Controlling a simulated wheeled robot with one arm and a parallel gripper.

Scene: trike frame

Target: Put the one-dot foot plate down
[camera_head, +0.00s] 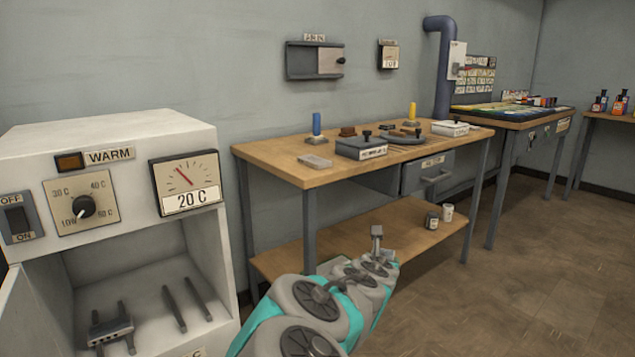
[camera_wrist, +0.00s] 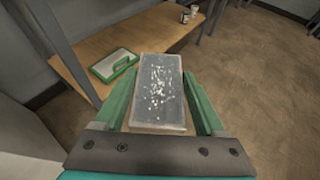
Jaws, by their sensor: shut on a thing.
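My gripper (camera_head: 377,250) is in front of the wooden workbench (camera_head: 270,152), low and near its lower shelf. It is shut on a grey plate (camera_wrist: 158,85), which sits between the two green fingers in the wrist view. The plate's face is flat and rectangular with a scatter of white specks; I cannot make out a single dot marking. In the head view the held plate (camera_head: 377,231) shows small and grey at the end of my arm. The wrist view shows it above the floor and shelf edge, apart from both.
On the bench stand a blue post (camera_head: 317,124), a yellow post (camera_head: 412,111), a flat grey piece (camera_head: 314,161) and a labelled grey box (camera_head: 360,147). The lower shelf (camera_head: 340,236) holds a green-rimmed item (camera_wrist: 114,65) and two small containers. A white warming cabinet (camera_head: 110,130) stands open at left.

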